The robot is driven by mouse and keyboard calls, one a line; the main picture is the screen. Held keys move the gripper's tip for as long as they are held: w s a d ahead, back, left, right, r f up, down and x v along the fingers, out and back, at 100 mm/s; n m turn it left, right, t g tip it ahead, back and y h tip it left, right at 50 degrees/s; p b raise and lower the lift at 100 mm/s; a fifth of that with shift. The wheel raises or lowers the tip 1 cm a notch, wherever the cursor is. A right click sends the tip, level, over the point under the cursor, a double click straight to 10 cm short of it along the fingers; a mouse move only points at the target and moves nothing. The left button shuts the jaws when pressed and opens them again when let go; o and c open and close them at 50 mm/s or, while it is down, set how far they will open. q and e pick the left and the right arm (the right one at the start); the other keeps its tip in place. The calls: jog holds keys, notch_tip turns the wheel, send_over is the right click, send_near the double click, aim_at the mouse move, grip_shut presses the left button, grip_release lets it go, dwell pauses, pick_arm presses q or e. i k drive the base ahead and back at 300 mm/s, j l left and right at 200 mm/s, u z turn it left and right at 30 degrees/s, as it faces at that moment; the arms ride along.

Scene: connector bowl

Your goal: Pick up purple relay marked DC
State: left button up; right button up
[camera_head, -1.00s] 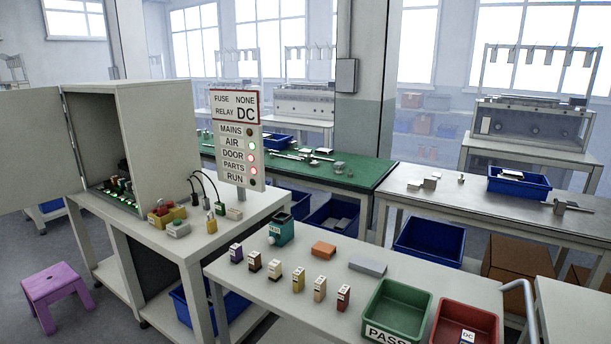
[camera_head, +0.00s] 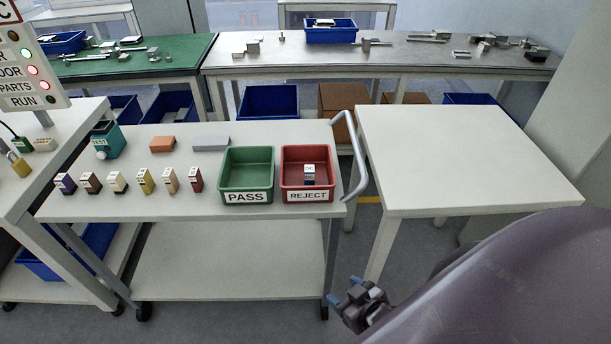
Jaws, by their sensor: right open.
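A purple relay (camera_head: 66,184) stands upright at the left end of a row of small relays on the white cart top (camera_head: 250,217). Its label is too small to read. A dark brown relay (camera_head: 91,183) stands just right of it. My right gripper (camera_head: 343,291) is at the lower right, in front of the cart's right end, far from the purple relay. Its blue-tipped fingers are apart and nothing shows between them. My left gripper is not in view.
More relays in cream, yellow, tan and red continue the row. The green PASS bin (camera_head: 247,197) and red REJECT bin (camera_head: 307,195) stand to the right; REJECT holds a blue-and-white relay marked DC (camera_head: 309,180). A curved handle (camera_head: 360,160) rises at the cart's right end. An empty white table (camera_head: 460,150) stands beyond.

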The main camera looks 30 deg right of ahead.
aim_at(63, 181)
jog(key=i+j, duration=0.15)
jog(key=j, duration=0.2)
jog(key=i+j, duration=0.15)
jog(key=j, duration=0.25)
jog(key=i+j, duration=0.15)
jog(key=j, duration=0.2)
jog(key=i+j, duration=0.15)
jog(key=j, duration=0.25)
jog(key=i+j, duration=0.15)
jog(key=j, duration=0.2)
jog(key=i+j, duration=0.15)
jog(key=j, duration=0.25)
jog(key=i+j, duration=0.15)
jog(key=j, duration=0.2)
